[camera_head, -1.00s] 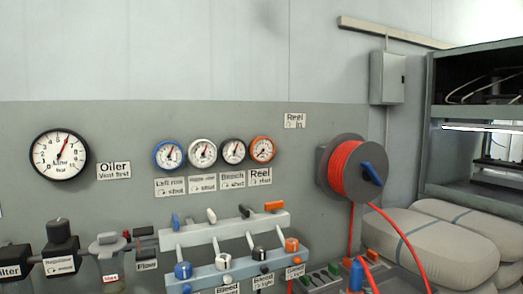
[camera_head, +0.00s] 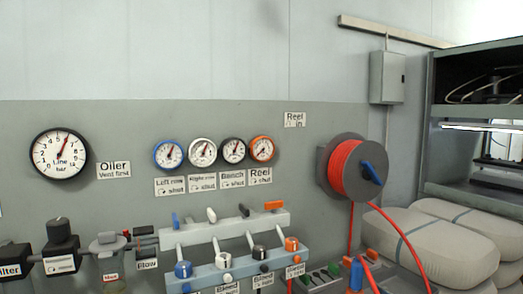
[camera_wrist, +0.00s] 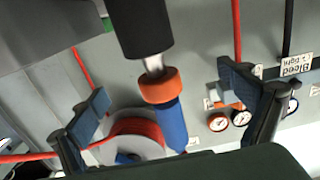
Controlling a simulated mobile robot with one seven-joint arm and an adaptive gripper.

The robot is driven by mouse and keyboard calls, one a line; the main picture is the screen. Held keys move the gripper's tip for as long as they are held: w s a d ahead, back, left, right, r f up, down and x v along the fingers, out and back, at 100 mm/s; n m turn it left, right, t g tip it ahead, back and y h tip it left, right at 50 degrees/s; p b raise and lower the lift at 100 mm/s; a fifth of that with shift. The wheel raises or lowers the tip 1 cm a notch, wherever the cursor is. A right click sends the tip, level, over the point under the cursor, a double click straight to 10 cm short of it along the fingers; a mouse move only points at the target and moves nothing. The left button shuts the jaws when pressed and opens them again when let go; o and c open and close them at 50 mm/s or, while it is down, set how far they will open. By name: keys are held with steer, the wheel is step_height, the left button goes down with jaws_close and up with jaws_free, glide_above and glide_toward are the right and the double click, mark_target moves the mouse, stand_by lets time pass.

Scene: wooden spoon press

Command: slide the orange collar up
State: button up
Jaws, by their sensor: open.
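In the wrist view, an orange collar (camera_wrist: 161,85) sits around a coupling, between a blue sleeve (camera_wrist: 171,122) below it and a bare metal neck (camera_wrist: 153,64) above it. A thick black cylinder (camera_wrist: 143,28) is above the neck. My gripper (camera_wrist: 164,83) is open, with one dark blue-grey finger at the left of the collar and one at the right. Clear gaps show between the fingers and the collar in the picture; depth is hard to judge. My gripper is not visible in the head view, and I cannot tell which orange part there is this collar.
A red hose reel (camera_head: 345,168) hangs on the wall panel and shows behind the coupling in the wrist view (camera_wrist: 133,138). A valve manifold (camera_head: 225,265) with several levers stands below small gauges. Grey sacks (camera_head: 440,250) lie at the right. Red hoses run nearby.

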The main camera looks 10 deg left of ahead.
steer(key=shift+s, duration=0.1)
steer(key=p+v, duration=0.1)
steer(key=v, duration=0.8)
steer(key=shift+p, duration=0.4)
